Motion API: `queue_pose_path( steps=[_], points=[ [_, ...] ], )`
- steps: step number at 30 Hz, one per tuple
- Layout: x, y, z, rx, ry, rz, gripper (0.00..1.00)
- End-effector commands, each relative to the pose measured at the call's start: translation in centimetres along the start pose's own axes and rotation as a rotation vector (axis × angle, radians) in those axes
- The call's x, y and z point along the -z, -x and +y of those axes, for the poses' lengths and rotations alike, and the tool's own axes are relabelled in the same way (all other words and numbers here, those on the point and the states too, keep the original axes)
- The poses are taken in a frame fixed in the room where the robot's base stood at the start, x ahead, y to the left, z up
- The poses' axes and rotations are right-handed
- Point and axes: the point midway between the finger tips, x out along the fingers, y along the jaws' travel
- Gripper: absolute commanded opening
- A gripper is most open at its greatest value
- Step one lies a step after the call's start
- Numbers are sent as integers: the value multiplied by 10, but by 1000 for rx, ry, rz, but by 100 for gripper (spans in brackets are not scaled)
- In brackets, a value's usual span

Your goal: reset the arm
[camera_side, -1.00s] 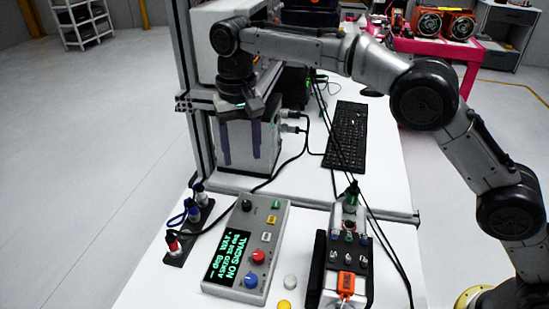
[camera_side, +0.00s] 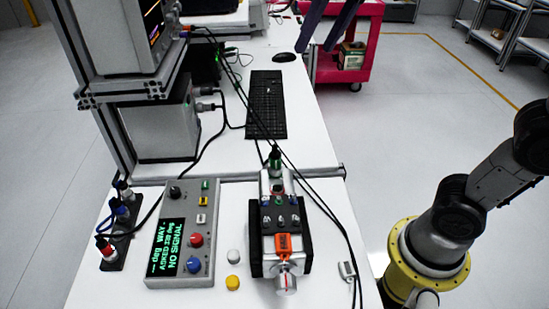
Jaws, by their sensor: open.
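My gripper (camera_side: 316,48) shows at the top edge of the side view as two dark purple fingers, apart and pointing down. It is empty, near the far end of the bench, and its upper part is out of frame. The servo unit (camera_side: 280,220) sits on the front of the bench, well away from the fingers.
A keyboard (camera_side: 266,104) and mouse (camera_side: 284,57) lie farther back. Stacked instruments (camera_side: 165,125) stand at left. A rack with three coloured plugs (camera_side: 116,238) is at front left. White and yellow buttons (camera_side: 233,283) and a small white connector (camera_side: 347,270) lie by the servo unit. Black cables cross the bench.

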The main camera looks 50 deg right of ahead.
Motion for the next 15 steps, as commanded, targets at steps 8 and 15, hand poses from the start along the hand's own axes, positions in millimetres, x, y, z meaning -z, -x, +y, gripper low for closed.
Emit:
queue_pose_path(
  steps=[8, 15],
  points=[
    [-98, -22, 73, -6, 94, 97, 61],
    [-158, -76, 104, -24, 241, 103, 61]
  ],
)
